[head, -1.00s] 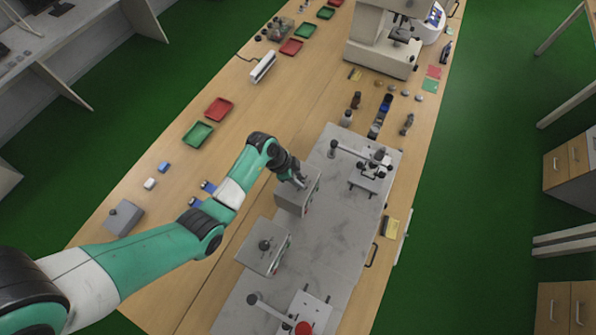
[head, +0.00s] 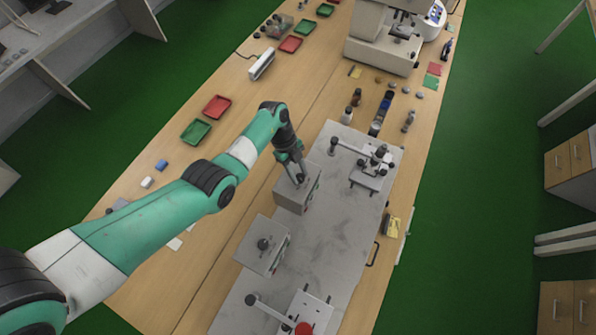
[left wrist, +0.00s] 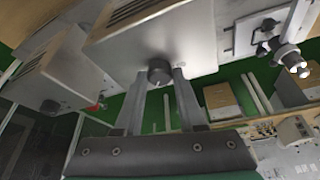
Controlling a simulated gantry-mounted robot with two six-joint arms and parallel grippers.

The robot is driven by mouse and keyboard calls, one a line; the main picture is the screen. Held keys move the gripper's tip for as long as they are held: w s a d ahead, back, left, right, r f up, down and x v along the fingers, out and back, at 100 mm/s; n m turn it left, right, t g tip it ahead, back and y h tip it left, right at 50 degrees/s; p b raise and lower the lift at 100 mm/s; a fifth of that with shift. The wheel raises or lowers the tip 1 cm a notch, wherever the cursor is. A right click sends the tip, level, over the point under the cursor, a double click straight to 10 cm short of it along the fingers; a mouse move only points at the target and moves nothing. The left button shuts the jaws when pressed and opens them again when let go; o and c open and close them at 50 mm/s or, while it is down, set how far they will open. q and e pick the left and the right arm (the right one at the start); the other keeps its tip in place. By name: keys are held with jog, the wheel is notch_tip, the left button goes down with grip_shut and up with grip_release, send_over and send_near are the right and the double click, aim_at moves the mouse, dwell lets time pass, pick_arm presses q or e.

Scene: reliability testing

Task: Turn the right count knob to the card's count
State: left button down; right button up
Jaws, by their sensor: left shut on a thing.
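Two grey boxes carry dark knobs on top. My left gripper (head: 300,182) comes down on the farther box (head: 290,200) in the head view. In the left wrist view its fingers (left wrist: 160,75) are shut on that box's dark round count knob (left wrist: 159,73), one finger on each side. A small pale mark shows on the knob; the scale cannot be read. The nearer box (head: 257,258) has a free knob (head: 263,244). My right gripper is out of view.
A clamp fixture (head: 370,172) stands beyond the farther box, and another fixture with a red knob (head: 304,328) is at the bottom. Small bottles (head: 347,115) stand behind the grey plate (head: 335,255). Red and green trays (head: 196,132) lie to the left.

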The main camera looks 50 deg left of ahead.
pick_arm(q)
jog(key=m+b, duration=0.2)
jog(key=m+g+b, duration=0.1)
jog(key=m+b, duration=0.1)
jog(key=shift+w+f+g, duration=0.2)
jog(key=shift+g, duration=0.1)
jog(key=shift+r+m+g+y+b, duration=0.15)
jog(key=shift+m+g+y+b, duration=0.2)
jog(key=shift+m+b, duration=1)
jog(key=c, duration=0.5)
grip_release()
